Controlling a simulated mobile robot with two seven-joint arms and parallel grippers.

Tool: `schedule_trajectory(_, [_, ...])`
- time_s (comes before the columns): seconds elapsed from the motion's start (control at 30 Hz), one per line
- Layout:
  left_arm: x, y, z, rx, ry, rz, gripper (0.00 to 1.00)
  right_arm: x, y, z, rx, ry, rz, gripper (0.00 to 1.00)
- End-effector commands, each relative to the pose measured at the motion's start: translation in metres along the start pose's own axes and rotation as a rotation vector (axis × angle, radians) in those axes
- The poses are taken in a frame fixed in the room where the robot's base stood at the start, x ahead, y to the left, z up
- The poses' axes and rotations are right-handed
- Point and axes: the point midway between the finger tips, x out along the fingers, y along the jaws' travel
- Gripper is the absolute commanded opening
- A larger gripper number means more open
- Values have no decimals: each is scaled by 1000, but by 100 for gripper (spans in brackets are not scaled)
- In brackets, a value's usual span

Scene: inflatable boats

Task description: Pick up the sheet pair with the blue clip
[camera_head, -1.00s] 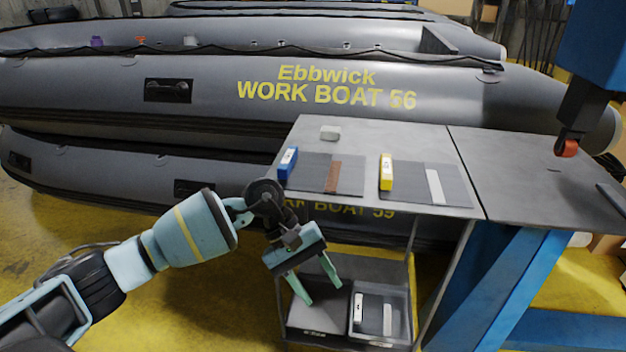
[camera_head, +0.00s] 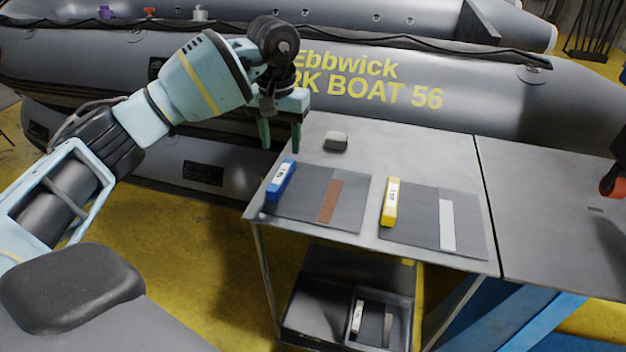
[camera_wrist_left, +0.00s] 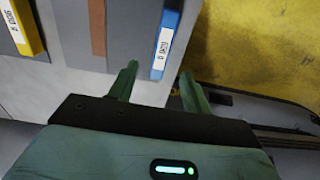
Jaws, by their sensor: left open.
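The blue clip (camera_head: 281,180) with a white label sits on the left edge of a dark grey sheet pair (camera_head: 301,205) with a brown strip, lying flat on the table. To its right lies another grey sheet pair (camera_head: 420,217) with a yellow clip (camera_head: 390,202) and a pale strip. My left gripper (camera_head: 281,142) is open and empty, above the table's far left edge beyond the blue clip. In the left wrist view, the open fingers (camera_wrist_left: 158,80) point toward the blue clip (camera_wrist_left: 166,42), which shows between and ahead of their tips. My right gripper is not visible.
A small grey block (camera_head: 336,141) lies on the table (camera_head: 350,255) behind the sheets. A lower shelf holds a tray (camera_head: 372,342) with another sheet and pale clip. Inflatable boats (camera_head: 480,92) stand close behind the table.

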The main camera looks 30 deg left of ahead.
Motion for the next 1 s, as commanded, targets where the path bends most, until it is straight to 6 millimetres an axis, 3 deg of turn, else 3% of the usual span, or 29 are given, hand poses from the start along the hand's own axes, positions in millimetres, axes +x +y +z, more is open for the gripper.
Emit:
schedule_trajectory(0.4, [26, 0, 0, 0, 1, 3, 49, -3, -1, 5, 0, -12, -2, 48])
schedule_trajectory(0.57, [36, -1, 1, 0, -2, 1, 49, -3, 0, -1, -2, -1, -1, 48])
schedule_trajectory(0.83, [71, -3, 2, 0, 0, 2, 49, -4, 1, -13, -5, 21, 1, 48])
schedule_trajectory(1.0, [78, -3, 2, 0, 1, 2, 49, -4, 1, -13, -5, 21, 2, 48])
